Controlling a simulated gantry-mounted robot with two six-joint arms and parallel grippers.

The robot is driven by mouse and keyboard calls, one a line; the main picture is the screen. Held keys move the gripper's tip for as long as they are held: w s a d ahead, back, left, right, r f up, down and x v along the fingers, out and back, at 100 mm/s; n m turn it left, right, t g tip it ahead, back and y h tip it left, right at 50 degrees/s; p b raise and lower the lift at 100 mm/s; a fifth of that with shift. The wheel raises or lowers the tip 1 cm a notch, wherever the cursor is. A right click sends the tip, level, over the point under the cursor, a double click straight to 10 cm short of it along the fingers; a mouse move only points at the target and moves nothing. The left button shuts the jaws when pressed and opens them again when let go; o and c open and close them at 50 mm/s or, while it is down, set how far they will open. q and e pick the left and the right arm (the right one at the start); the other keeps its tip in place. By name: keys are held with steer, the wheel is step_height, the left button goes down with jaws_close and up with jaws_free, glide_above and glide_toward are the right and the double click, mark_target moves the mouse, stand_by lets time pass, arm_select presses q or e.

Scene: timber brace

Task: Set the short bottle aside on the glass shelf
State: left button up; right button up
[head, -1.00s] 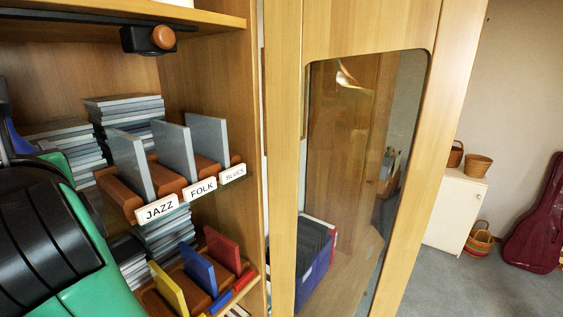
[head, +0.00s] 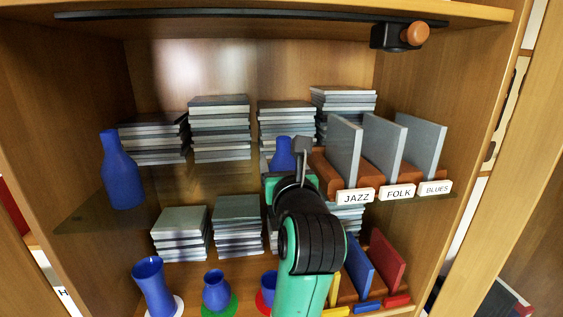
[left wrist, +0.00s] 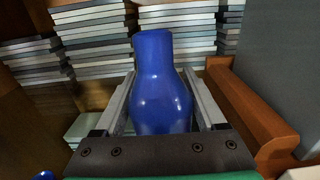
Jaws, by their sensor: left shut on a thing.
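The short blue bottle (head: 283,150) is upright over the glass shelf (head: 80,217), just left of the wooden divider rack. My left gripper (head: 289,168) is shut on it. In the left wrist view the bottle (left wrist: 162,85) stands between the two fingers of my gripper (left wrist: 159,92), its neck above them. The bottle's base is hidden, so I cannot tell whether it touches the glass. A taller blue bottle (head: 122,172) stands at the left end of the shelf. My right gripper is out of view.
Stacks of cases (head: 220,130) line the back of the shelf. The rack (head: 323,174), with grey dividers and JAZZ, FOLK and BLUES labels, is close on the right. Glass in front of the stacks, between the tall bottle and my gripper, looks clear. Blue vases (head: 152,285) stand below.

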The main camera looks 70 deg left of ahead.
arm_select(q)
steer(key=shift+f, duration=0.15)
steer(key=o, duration=1.5)
steer(key=shift+o, duration=0.2)
steer(key=shift+d+r, duration=0.15)
steer(key=shift+r, duration=0.05)
steer(key=b+v, duration=0.1)
steer(key=v, duration=1)
steer(key=shift+d, duration=0.35)
steer(key=shift+s, duration=0.2)
